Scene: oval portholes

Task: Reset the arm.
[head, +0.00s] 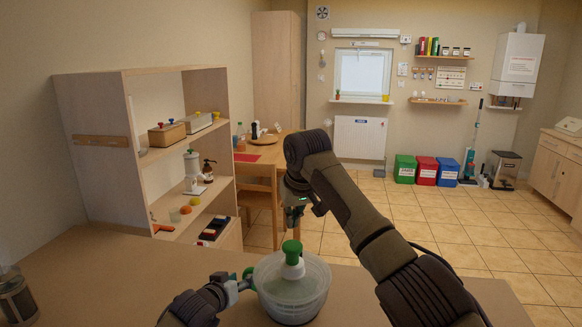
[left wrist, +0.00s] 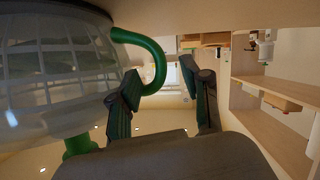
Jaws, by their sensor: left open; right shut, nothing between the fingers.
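A clear salad spinner (head: 292,293) with a green knob (head: 291,247) on top stands on the counter in front of me. A green curved handle sticks out of its side and shows in the left wrist view (left wrist: 155,58). My left gripper (head: 240,284) is open beside the spinner, at this handle. In the left wrist view its two fingers (left wrist: 170,98) are apart, with the handle's end close to one finger; contact is unclear. My right gripper (head: 292,217) is shut and empty, pointing down above and behind the knob.
The counter (head: 110,275) is mostly bare, with a glass jar (head: 16,297) at its left end. A wooden shelf unit (head: 110,180) with boxes and bottles stands behind on the left. A chair (head: 258,195) and table are beyond; the tiled floor at right is open.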

